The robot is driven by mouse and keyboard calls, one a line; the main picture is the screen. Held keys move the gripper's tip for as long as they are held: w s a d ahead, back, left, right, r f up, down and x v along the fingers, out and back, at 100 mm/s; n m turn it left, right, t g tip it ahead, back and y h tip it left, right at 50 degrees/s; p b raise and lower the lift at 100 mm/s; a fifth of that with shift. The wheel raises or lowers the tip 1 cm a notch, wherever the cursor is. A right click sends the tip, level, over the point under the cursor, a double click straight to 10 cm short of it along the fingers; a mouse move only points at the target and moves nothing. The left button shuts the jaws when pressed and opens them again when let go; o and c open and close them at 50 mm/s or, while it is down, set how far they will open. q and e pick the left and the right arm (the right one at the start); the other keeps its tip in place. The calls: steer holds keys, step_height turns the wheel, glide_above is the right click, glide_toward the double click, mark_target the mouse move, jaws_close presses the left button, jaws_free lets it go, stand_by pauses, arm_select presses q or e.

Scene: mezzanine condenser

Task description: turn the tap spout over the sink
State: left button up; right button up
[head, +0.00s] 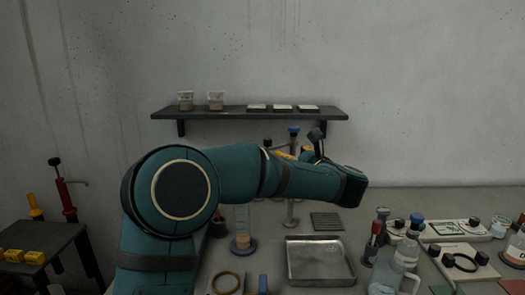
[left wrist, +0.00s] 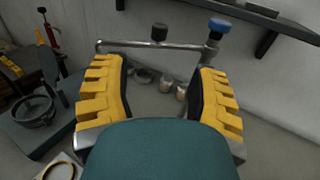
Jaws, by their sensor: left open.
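The tap's blue-capped post (head: 293,137) stands behind the sink, and my arm hides its middle. The sink (head: 320,262) looks like a shallow metal basin in front of the post. In the left wrist view, the tap spout (left wrist: 135,45) is a thin metal bar with a black knob (left wrist: 160,32), running left from the blue-capped post (left wrist: 216,35). My left gripper (head: 298,154) is mostly hidden behind my arm in the head view. Its yellow-padded fingers (left wrist: 160,75) are open and empty, with the spout running across beyond their tips. Contact cannot be told. My right gripper is not in view.
A wall shelf (head: 240,113) with jars and flat boxes hangs behind. A side table (head: 40,240) with yellow blocks is at far left.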

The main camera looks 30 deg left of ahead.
mark_target(270, 142)
arm_select(q)
steer(key=x, duration=1.3)
steer(key=shift+w+a+p, duration=0.2)
steer(key=shift+a+p, duration=0.1)
steer(key=shift+p, duration=0.05)
jaws_close()
